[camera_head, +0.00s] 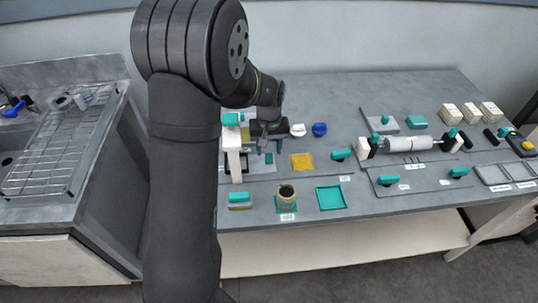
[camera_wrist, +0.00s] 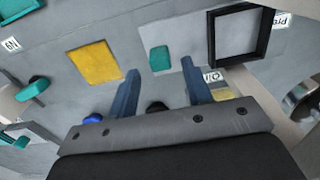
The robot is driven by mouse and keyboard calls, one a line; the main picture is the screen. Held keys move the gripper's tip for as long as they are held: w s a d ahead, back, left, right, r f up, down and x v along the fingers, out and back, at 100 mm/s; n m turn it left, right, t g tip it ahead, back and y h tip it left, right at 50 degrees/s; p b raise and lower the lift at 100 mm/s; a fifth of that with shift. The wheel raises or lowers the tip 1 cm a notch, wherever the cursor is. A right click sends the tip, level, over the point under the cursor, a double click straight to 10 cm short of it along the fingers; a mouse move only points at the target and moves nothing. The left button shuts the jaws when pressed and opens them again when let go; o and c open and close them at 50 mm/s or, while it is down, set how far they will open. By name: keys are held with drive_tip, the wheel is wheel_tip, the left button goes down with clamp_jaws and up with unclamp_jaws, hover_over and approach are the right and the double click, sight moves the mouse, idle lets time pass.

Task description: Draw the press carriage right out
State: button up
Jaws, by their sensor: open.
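The press carriage shows in the wrist view as a pale grey plate (camera_wrist: 182,40) with a square black frame (camera_wrist: 212,48) and an upright-looking teal handle (camera_wrist: 160,58). In the head view the handle (camera_head: 269,158) shows below my gripper (camera_head: 268,150), and the white press frame (camera_head: 233,160) with a teal top stands just left. My gripper (camera_wrist: 160,68) is open, its two blue-grey fingers apart. In the wrist view the handle appears between the fingertips; I cannot tell whether either finger touches it. My arm hides part of the press.
A yellow square (camera_head: 302,161) lies right of the carriage. A cup (camera_head: 286,192) on a teal base and a teal tray (camera_head: 331,197) stand in front. White and blue knobs (camera_head: 319,129) are behind. A roller (camera_head: 408,143) lies further right.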

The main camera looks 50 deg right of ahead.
sight(269, 154)
drive_tip(key=shift+f, duration=1.9)
clamp_jaws()
